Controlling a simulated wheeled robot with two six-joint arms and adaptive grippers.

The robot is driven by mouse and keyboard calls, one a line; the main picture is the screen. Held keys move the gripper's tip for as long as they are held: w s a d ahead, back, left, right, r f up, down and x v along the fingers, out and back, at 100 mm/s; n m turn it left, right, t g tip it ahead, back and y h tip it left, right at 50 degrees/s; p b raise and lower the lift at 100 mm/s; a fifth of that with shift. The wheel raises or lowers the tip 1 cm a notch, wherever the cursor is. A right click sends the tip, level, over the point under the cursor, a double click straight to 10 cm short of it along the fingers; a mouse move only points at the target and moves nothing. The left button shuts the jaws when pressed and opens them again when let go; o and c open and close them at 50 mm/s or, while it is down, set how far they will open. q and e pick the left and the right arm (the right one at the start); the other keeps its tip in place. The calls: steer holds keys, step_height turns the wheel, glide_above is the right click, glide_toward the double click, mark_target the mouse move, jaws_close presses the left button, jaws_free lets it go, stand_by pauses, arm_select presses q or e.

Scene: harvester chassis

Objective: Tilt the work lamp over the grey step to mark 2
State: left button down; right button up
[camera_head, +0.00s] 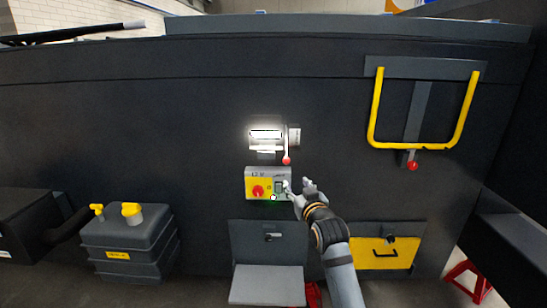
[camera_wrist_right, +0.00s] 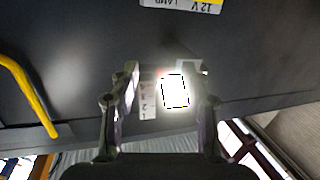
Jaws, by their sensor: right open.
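The work lamp (camera_head: 265,136) is lit and glares white on the dark chassis wall, above the grey step (camera_head: 267,286). A short lever with a red knob (camera_head: 287,160) hangs at its right side. My right gripper (camera_head: 298,189) is open, below the lamp and in front of the right edge of the switch box. In the right wrist view the glowing lamp (camera_wrist_right: 175,92) shows between the open fingers of my right gripper (camera_wrist_right: 165,75), with a numbered mark plate (camera_wrist_right: 147,101) beside it. Which mark the lamp stands at cannot be told. My left gripper is not in view.
The switch box (camera_head: 258,178) with a red knob sits just below the lamp. A yellow bar handle (camera_head: 372,115) is at upper right, a yellow panel (camera_head: 385,262) at lower right. A grey tank with yellow caps (camera_head: 128,240) stands at lower left. The wall left of the lamp is clear.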

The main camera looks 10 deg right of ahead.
glide_toward(288, 161)
steer(key=shift+t, duration=0.4)
steer(key=w+p, duration=0.1)
steer(key=w, duration=0.2)
steer(key=w+p, duration=0.1)
steer(key=w, duration=0.3)
steer(key=w+p, duration=0.1)
steer(key=w, duration=0.2)
steer(key=shift+w+f, duration=0.25)
steer(key=shift+f, duration=0.1)
steer(key=shift+w+f, duration=0.1)
steer(key=shift+w, duration=0.3)
steer(key=shift+c, duration=0.4)
jaws_close()
